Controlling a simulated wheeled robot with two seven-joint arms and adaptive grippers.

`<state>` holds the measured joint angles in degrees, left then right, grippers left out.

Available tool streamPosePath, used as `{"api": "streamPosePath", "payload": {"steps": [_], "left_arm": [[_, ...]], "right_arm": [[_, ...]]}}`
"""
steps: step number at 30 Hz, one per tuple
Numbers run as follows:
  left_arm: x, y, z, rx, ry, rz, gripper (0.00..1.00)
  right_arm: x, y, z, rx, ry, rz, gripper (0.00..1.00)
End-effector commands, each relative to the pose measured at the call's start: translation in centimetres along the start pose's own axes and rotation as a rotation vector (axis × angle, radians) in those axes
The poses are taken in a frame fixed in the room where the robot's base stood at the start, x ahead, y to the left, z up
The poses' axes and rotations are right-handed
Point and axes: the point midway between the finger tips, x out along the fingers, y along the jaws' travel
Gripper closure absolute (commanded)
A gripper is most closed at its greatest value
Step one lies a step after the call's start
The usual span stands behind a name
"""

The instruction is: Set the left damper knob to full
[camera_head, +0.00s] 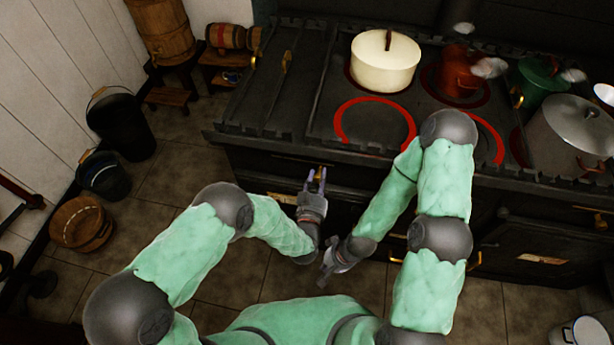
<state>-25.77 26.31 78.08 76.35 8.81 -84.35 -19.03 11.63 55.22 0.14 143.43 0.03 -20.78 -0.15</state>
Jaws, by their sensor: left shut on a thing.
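The left damper knob (320,171) is a small brass piece on the dark stove front, just below the cooktop edge. My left gripper (317,180) reaches up to it from below, its two pale fingers shut on it. The fingers cover much of the knob, so its setting is not readable. My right gripper (324,272) is lower down, in front of the stove and away from the knob. Its fingers look spread and hold nothing.
The stove top carries a cream pot (385,65), a red pot (460,72), a green pot (540,80) and a large grey pot (570,132). Red rings (340,120) mark the burners. Buckets (120,125) and a wooden basket (82,226) stand on the left floor.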

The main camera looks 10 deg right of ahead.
Motion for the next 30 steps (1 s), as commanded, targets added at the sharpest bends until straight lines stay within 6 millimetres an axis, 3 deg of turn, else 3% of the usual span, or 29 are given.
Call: {"api": "streamPosePath", "payload": {"steps": [1,11,12,14,25,30], "left_arm": [[0.4,0.2,-0.8,-0.001,0.022,0.000,1.00],[0.5,0.5,-1.0,-0.001,0.025,0.004,1.00],[0.5,0.5,-1.0,-0.001,0.025,0.004,0.55],[0.5,0.5,-0.9,-0.001,0.023,0.004,0.42],[0.0,0.3,-0.4,0.000,0.009,0.000,0.42],[-1.9,0.3,-0.3,0.001,0.007,0.001,0.42]], "right_arm": [[0.0,0.0,0.0,0.000,0.000,0.000,1.00],[0.0,0.0,0.0,0.000,0.000,0.000,1.00],[0.0,0.0,0.0,0.000,0.000,0.000,1.00],[0.0,0.0,0.0,0.000,0.000,0.000,1.00],[0.0,0.0,0.0,0.000,0.000,0.000,1.00],[0.0,0.0,0.0,0.000,0.000,0.000,1.00]]}}
